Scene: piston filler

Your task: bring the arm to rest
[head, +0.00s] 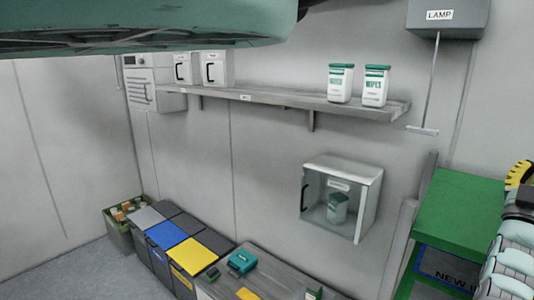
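My gripper is not in view; no fingertips show in the head view. A large teal and grey rounded body, close to the camera, crosses the top left of the head view and cuts off the upper wall there. I cannot tell from this frame whether it is part of my arm.
A wall shelf (270,97) holds two white teal-lidded tubs (341,85). Below are a clear-fronted cabinet (340,198), lidded bins (200,252) and a grey worktop (270,265). A green rack (455,215) stands right. A grey lamp box (447,18) with a pull rod hangs above.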

